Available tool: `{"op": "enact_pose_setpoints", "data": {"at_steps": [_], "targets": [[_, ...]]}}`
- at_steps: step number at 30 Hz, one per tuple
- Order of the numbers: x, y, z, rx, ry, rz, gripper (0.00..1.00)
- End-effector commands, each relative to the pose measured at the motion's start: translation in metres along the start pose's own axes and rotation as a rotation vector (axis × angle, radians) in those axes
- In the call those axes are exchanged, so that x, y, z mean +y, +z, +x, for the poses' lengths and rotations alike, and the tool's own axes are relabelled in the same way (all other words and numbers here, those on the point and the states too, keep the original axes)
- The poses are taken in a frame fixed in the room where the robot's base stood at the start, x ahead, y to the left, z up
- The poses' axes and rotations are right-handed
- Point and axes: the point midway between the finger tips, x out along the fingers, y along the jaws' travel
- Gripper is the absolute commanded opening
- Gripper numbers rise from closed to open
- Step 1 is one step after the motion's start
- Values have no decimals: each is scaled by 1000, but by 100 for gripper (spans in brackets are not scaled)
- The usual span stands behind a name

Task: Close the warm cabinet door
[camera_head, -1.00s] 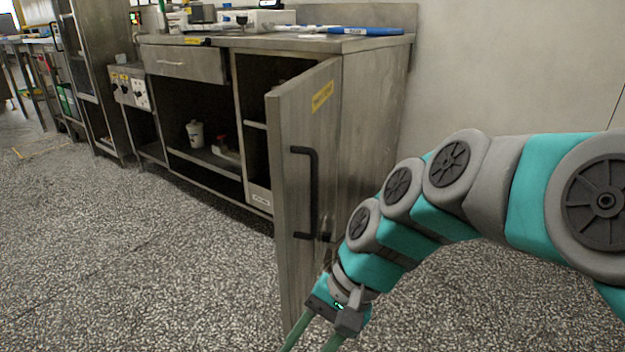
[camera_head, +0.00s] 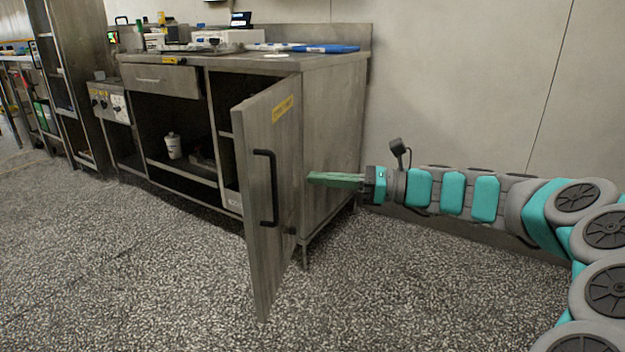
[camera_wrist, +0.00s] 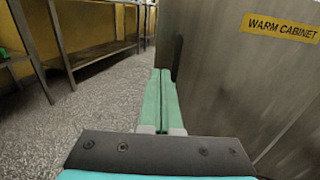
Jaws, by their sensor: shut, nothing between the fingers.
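The warm cabinet door (camera_head: 268,190) stands wide open, swung out from the cabinet (camera_head: 330,140) toward the camera. A black bar handle (camera_head: 267,188) is on its face, with a yellow label near the top. My gripper (camera_head: 310,179) is shut and empty, with its green fingers pointing left at the right side of the open door in the head view. In the wrist view the shut fingers (camera_wrist: 160,85) lie beside the door panel (camera_wrist: 240,80), which bears the "WARM CABINET" label (camera_wrist: 281,27). I cannot tell whether the fingertips touch the door.
The open lower bay holds a white container (camera_head: 173,146). The worktop (camera_head: 215,58) carries equipment and a blue item (camera_head: 330,49). Tall shelving (camera_head: 72,80) stands at the left. The speckled floor (camera_head: 130,270) in front is clear.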

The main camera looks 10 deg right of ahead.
Motion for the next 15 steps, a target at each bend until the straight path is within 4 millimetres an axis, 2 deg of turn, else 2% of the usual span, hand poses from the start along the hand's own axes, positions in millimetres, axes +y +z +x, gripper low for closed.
{"op": "enact_pose_setpoints", "data": {"at_steps": [9,15], "targets": [[2,-3,64,4,5,-3,0],[2,-2,97,2,5,-3,0]]}}
